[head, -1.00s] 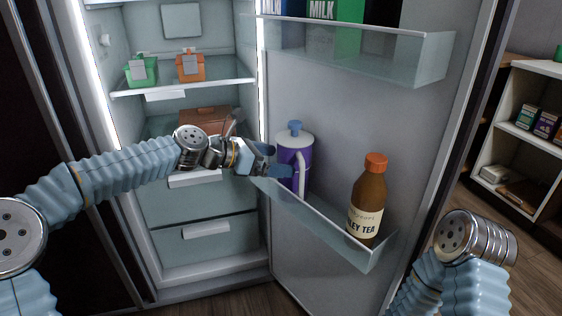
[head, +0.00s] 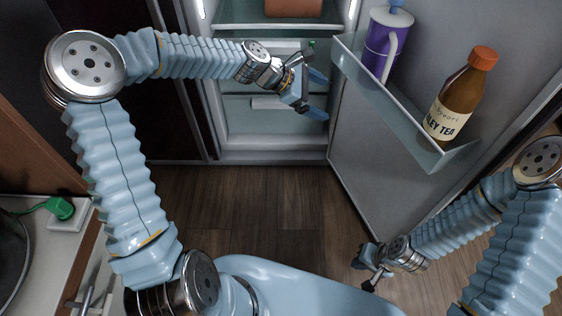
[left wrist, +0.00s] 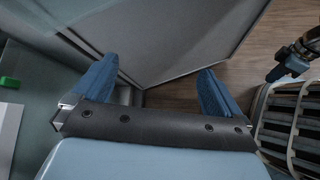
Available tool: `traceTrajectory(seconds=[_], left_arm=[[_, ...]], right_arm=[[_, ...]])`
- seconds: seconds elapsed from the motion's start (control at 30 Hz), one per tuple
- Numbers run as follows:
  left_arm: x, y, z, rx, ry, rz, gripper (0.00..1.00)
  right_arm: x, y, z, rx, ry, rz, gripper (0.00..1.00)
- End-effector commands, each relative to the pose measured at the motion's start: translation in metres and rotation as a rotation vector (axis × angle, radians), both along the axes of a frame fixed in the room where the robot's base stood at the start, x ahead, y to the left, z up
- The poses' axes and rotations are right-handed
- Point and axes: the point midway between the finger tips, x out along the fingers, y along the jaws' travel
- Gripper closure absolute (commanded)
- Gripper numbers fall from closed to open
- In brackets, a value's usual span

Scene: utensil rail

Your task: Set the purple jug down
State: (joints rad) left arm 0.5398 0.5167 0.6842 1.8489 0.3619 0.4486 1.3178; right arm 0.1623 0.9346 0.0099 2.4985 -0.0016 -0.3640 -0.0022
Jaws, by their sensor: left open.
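The purple jug (head: 379,47) stands upright in the lower shelf of the open fridge door, in the head view. It has a purple body, a white lid and handle, and a blue knob cut by the top edge. My left gripper (head: 318,94) is open and empty, below and left of the jug and apart from it. In the left wrist view its two blue fingers (left wrist: 156,92) are spread with nothing between them. My right gripper (head: 366,270) is low in front of the door, with its fingertips apart and nothing seen between them.
A brown tea bottle (head: 459,98) with an orange cap stands at the right end of the door shelf (head: 385,100). The fridge interior (head: 262,128) lies behind my left gripper. The wooden floor (head: 250,205) in front is clear. A counter (head: 40,245) is at the left.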

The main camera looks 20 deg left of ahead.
Motion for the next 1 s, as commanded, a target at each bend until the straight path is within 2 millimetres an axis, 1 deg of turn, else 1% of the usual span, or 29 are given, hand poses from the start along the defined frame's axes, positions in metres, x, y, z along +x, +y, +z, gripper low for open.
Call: traceTrajectory(seconds=[0.03,0.07,0.1,0.17,0.2,0.27,0.3,0.37,0.4,0.5,0.6,0.7,0.9,0.97,1.0], left_arm=[[-0.015,-0.007,-0.049,0.089,-0.026,-0.075,0.0],[-0.024,-0.009,-0.076,0.148,-0.053,-0.125,0.0],[-0.039,-0.011,-0.11,0.225,-0.088,-0.2,0.0],[-0.066,-0.013,-0.16,0.338,-0.145,-0.328,0.0],[-0.088,-0.013,-0.19,0.41,-0.185,-0.426,0.0],[-0.123,-0.012,-0.23,0.506,-0.245,-0.58,0.0],[-0.146,-0.01,-0.253,0.562,-0.285,-0.686,0.0],[-0.181,-0.006,-0.279,0.631,-0.345,-0.84,0.0],[-0.202,-0.002,-0.293,0.667,-0.382,-0.935,0.0],[-0.242,0.007,-0.314,0.726,-0.461,-1.128,0.0],[-0.264,0.012,-0.322,0.754,-0.51,-1.237,0.0],[-0.27,0.015,-0.325,0.763,-0.528,-1.276,0.0],[-0.27,0.015,-0.324,0.764,-0.529,-1.274,0.0],[-0.27,0.014,-0.319,0.762,-0.529,-1.274,0.0],[-0.27,0.013,-0.314,0.759,-0.53,-1.275,0.02]], right_arm=[[0.0,0.0,0.0,0.0,0.0,0.0,1.0],[0.0,0.0,0.0,0.0,0.0,0.0,1.0],[0.0,0.0,0.0,0.0,0.0,0.0,1.0],[0.0,0.0,0.0,0.0,0.0,0.0,1.0],[0.0,0.0,0.0,0.0,0.0,0.0,1.0],[0.0,0.0,0.0,0.0,0.0,0.0,1.0],[0.0,0.0,0.0,0.0,0.0,0.0,1.0],[0.0,0.0,0.0,0.0,0.0,0.0,1.0],[0.0,0.0,0.0,0.0,0.0,0.0,1.0],[0.0,0.0,0.0,0.0,0.0,0.0,1.0],[0.0,0.0,0.0,0.0,0.0,0.0,1.0],[0.0,0.0,0.0,0.0,0.0,0.0,1.0],[0.0,0.0,0.0,0.0,0.0,0.0,1.0],[0.0,0.001,0.005,0.001,0.0,0.001,1.0],[-0.001,0.002,0.011,0.002,0.002,0.003,1.0]])
